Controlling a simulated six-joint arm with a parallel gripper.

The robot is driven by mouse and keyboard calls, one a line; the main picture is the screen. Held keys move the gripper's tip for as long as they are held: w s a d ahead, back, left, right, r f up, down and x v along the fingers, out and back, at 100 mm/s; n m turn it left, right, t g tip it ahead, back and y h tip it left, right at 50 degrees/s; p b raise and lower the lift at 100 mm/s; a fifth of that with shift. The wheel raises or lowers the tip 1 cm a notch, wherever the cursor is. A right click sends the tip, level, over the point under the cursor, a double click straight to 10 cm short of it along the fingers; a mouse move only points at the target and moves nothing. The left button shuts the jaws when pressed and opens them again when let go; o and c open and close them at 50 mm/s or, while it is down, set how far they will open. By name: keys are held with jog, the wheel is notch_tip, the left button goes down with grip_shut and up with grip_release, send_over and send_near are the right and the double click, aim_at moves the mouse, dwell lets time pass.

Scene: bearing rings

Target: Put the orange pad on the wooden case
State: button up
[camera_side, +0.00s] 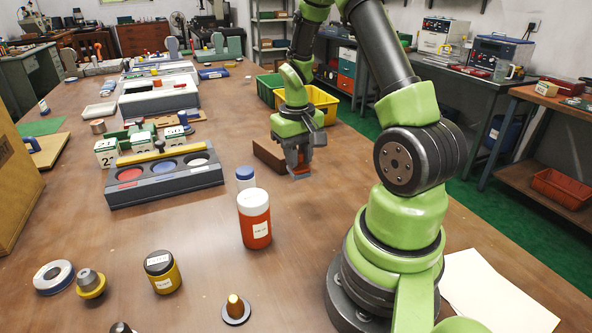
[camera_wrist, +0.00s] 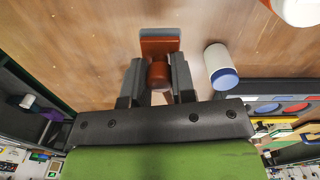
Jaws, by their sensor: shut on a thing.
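The orange pad (camera_wrist: 160,42) is a flat, squarish piece with a rounded grip (camera_wrist: 158,74). My gripper (camera_wrist: 157,80) is shut on that grip in the wrist view, with one dark finger on each side. In the side view my gripper (camera_side: 299,165) points down near the table's right edge, and a little orange of the pad (camera_side: 301,171) shows at its fingertips. Whether the pad touches the table is unclear. A large light-wood case (camera_side: 14,195) stands at the far left edge, cut off.
A white bottle with a blue cap (camera_side: 245,179) and a red jar (camera_side: 254,218) stand left of and nearer than my gripper. A grey tray with coloured discs (camera_side: 165,176) lies further left. Yellow (camera_side: 322,103) and green bins are behind. Bare table lies around the jar.

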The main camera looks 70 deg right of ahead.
notch_tip(320, 180, up, 5)
send_over(280, 152)
jog(key=s, duration=0.3)
jog(key=f, duration=0.6)
jog(key=w+f, duration=0.1)
jog(key=f, duration=0.2)
jog(key=shift+s+f, duration=0.1)
jog(key=o, duration=0.9)
